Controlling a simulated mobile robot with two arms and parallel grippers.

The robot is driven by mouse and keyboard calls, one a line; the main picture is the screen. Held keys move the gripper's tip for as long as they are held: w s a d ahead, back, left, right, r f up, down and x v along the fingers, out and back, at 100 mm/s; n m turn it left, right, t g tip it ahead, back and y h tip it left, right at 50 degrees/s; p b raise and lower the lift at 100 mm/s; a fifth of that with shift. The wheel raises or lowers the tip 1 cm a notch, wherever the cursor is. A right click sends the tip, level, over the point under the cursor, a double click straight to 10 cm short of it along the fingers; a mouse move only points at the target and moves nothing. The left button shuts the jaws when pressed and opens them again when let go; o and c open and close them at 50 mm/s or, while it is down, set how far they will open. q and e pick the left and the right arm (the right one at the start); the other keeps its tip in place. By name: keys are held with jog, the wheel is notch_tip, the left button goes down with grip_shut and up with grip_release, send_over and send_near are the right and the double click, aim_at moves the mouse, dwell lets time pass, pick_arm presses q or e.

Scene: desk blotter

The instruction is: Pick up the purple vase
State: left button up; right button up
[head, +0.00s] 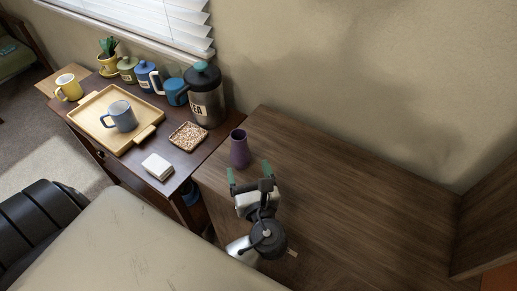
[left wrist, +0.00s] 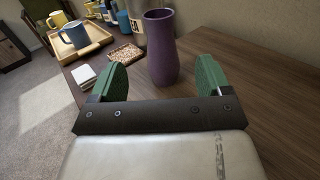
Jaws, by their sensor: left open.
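The purple vase (head: 240,149) stands upright near the left edge of the brown wooden table (head: 350,190). It also shows in the left wrist view (left wrist: 161,48), just beyond and between the green fingertips. My left gripper (head: 249,172) is open with its two green fingers apart, pointing at the vase. In the left wrist view the fingers (left wrist: 158,78) have the vase roughly centred between them, slightly ahead. Nothing is held. My right gripper is not in view.
A darker side table to the left holds a wooden tray (head: 87,115) with a blue-grey mug (head: 120,116), a dark canister (head: 206,98), a speckled coaster (head: 188,137) and a white block (head: 157,167). The wooden table is clear to the right of the vase.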

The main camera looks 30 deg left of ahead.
aim_at(241, 148)
pick_arm(q)
jog(key=x, duration=0.4)
jog(key=shift+a+r, duration=0.1)
jog(key=shift+r, duration=0.05)
jog(key=shift+f+p+x, duration=0.15)
jog(key=shift+p+x, duration=0.05)
jog(key=shift+x, duration=1.25)
jog(key=shift+f+p+x, duration=0.15)
jog(key=shift+f+x, duration=0.05)
jog(key=shift+x, duration=1.3)
jog(key=c, duration=1.1)
